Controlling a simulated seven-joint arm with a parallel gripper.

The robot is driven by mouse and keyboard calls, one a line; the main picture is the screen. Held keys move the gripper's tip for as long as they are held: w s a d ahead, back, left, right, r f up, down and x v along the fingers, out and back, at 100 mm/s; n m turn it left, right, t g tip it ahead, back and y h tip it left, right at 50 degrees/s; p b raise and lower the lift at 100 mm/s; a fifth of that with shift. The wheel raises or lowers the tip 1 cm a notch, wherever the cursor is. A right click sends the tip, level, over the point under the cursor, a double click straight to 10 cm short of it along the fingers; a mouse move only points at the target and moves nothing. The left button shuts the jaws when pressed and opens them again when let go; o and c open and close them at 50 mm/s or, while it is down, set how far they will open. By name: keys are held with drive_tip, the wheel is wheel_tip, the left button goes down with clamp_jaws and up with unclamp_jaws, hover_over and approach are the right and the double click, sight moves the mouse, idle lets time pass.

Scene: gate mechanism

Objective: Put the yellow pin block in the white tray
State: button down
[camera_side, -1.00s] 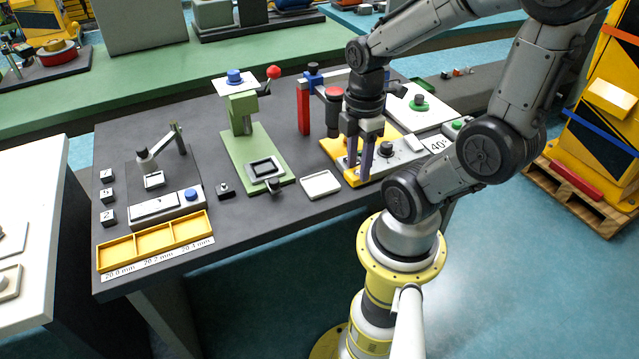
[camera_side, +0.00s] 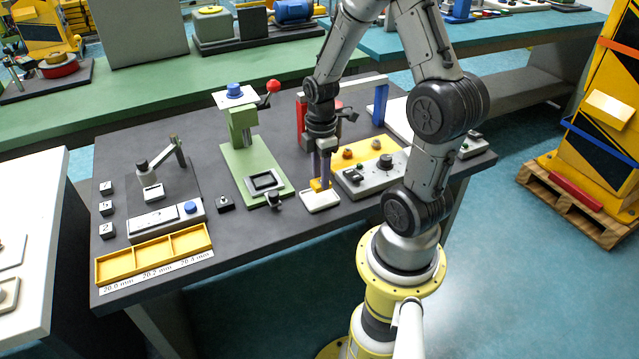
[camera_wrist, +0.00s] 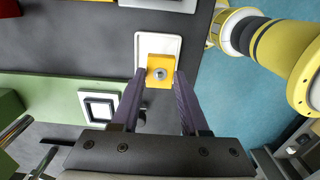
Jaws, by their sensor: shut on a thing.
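The yellow pin block (camera_side: 319,185) is between the fingertips of my gripper (camera_side: 320,180), which is shut on it. In the wrist view the yellow pin block (camera_wrist: 160,69) shows a round grey pin on its top, with one purple finger of my gripper (camera_wrist: 160,76) on each side. The white tray (camera_side: 321,203) lies at the front edge of the dark table. I cannot tell whether the block touches the tray floor.
A green press (camera_side: 254,165) stands left of the tray, with a small black clamp knob close by. A grey control box (camera_side: 370,176) and a yellow plate (camera_side: 372,150) stand to the right. A yellow three-part bin (camera_side: 153,255) is at the front left.

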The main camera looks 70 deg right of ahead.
sight(319, 181)
drive_tip(key=shift+w+d+f, duration=0.1)
drive_tip(key=shift+w+f, duration=0.1)
drive_tip(key=shift+f, duration=1.7)
drive_tip(key=shift+f, duration=0.15)
drive_tip(key=shift+c, duration=2.1)
unclamp_jaws()
